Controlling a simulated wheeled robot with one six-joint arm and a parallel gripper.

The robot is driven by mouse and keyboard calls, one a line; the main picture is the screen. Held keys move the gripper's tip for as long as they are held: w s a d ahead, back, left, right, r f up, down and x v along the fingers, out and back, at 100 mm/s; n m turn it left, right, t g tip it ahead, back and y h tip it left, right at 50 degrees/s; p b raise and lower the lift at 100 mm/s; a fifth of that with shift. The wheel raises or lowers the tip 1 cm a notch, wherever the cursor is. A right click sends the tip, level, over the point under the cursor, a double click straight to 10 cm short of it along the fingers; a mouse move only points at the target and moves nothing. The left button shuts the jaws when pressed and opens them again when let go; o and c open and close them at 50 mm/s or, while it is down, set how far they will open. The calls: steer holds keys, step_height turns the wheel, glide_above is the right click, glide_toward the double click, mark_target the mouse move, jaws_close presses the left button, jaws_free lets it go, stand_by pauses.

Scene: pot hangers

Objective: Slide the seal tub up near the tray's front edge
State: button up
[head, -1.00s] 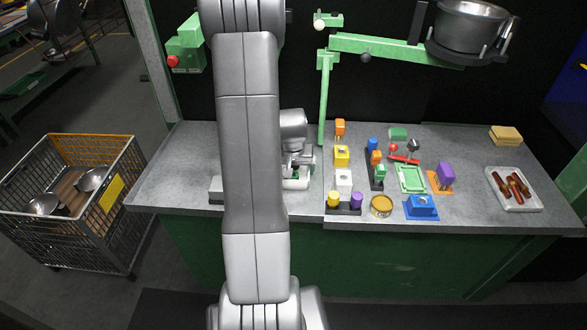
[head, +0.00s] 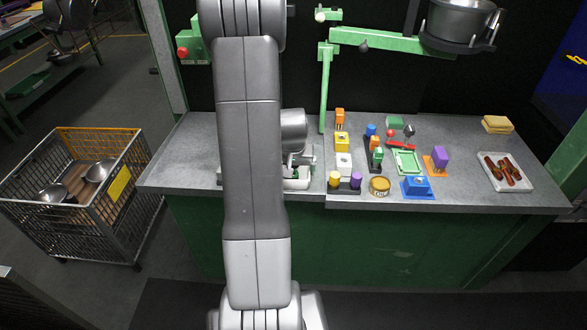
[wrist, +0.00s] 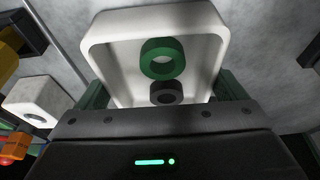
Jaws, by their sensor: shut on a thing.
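The seal tub is a shallow white tub. In the wrist view its pale wall and floor (wrist: 118,52) fill the top middle, with a green ring (wrist: 162,58) and a black ring (wrist: 167,93) inside. My gripper (wrist: 163,90) is shut on the tub, a green finger at each side. In the head view the tub (head: 299,184) shows beside my arm, close to the bench's front edge; my arm hides its left part. A pale tray (head: 485,180) holding several brown sausage-like pieces lies at the bench's right end.
On the grey bench (head: 185,150), right of the tub, stand a white block (head: 344,165), yellow and purple knobs (head: 345,181), a round tin (head: 380,186) and a blue block (head: 417,186). A wire cart (head: 130,225) stands left. The bench's left part is bare.

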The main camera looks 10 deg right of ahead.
steer(key=o, duration=0.8)
steer(key=shift+s+a+f, duration=0.15)
steer(key=shift+s+f, duration=0.25)
steer(key=shift+s, duration=0.05)
steer(key=shift+r, duration=0.35)
steer(key=d+v, duration=0.1)
steer(key=v, duration=1.2)
steer(key=shift+w+a+r, duration=0.3)
steer(key=shift+a+r, duration=0.15)
steer(key=shift+a, duration=0.05)
steer(key=x, duration=1.3)
steer(key=shift+d+f, duration=0.15)
steer(key=shift+f, duration=0.1)
steer(key=shift+r, duration=0.15)
